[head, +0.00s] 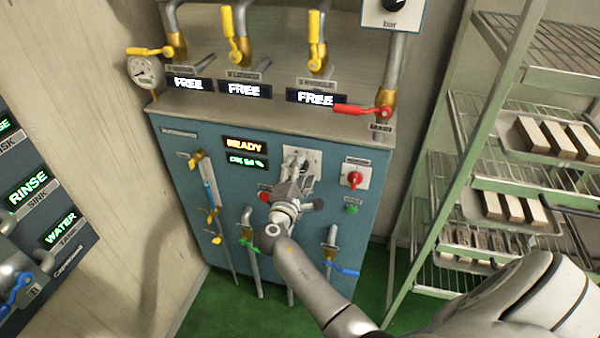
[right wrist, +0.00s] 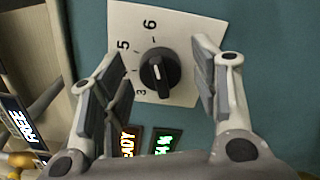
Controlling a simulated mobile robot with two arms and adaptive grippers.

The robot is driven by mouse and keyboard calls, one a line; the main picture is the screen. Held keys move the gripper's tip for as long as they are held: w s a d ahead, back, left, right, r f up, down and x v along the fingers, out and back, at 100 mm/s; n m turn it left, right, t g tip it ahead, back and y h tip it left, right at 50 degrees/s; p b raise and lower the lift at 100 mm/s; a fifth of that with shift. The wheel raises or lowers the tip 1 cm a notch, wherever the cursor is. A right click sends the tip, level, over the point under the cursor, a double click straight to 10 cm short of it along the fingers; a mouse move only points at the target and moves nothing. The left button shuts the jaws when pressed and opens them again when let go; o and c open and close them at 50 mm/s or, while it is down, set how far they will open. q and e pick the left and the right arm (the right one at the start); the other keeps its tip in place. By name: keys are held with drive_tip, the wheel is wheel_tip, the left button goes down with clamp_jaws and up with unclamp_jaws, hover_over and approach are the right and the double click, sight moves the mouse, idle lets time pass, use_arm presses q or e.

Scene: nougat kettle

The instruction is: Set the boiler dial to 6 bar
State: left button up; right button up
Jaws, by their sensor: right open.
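A black dial knob (right wrist: 160,73) sits on a white plate (right wrist: 185,25) with the numbers 3, 5 and 6 readable. The knob carries a short pale mark; I cannot tell for certain which number it points at. In the head view the plate (head: 314,157) shows on the blue panel, mostly behind my right gripper (head: 292,172), which hides the knob. In the right wrist view my right gripper (right wrist: 160,85) is open, with one finger on each side of the knob and a gap to it on both sides. My left gripper is not in view.
A red knob (head: 354,179) and a green button (head: 351,209) sit right of my gripper. Lit displays, READY (head: 244,145) among them, are to its left. Colored valve levers and pipes surround it. A wire rack (head: 480,130) with trays stands at right.

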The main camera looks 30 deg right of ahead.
drive_tip(key=v, duration=1.2)
drive_tip(key=s+a+f+n+g+y, duration=0.1)
drive_tip(key=a+f+y, duration=0.15)
drive_tip(key=f, duration=0.75)
drive_tip(key=s+a+f+g+y, duration=0.1)
drive_tip(key=s+f+y, duration=0.15)
drive_tip(key=f, duration=0.75)
drive_tip(key=s+a+f+m+g+y, duration=0.1)
drive_tip(key=s+f+g+y, duration=0.1)
drive_tip(key=s+f, duration=0.45)
drive_tip(key=s+a+f+g+y, duration=0.1)
drive_tip(key=s+f+y, duration=0.2)
drive_tip(key=f, duration=0.7)
drive_tip(key=s+f+m+g+y, duration=0.1)
drive_tip(key=s+f, duration=0.4)
drive_tip(key=s, duration=0.5)
drive_tip(key=s+f+m+g+y, duration=0.1)
drive_tip(key=s+f+m, duration=0.4)
drive_tip(key=s, duration=0.6)
drive_tip(key=s+f+m+g+y, duration=0.1)
drive_tip(key=s+f+m+g, duration=0.2)
drive_tip(key=s+f, duration=0.3)
drive_tip(key=s+m, duration=0.1)
drive_tip(key=s, duration=0.3)
drive_tip(key=shift+s+d+g+y, duration=0.25)
drive_tip(key=shift+d+g+y, duration=0.05)
drive_tip(key=shift+d+y, duration=0.1)
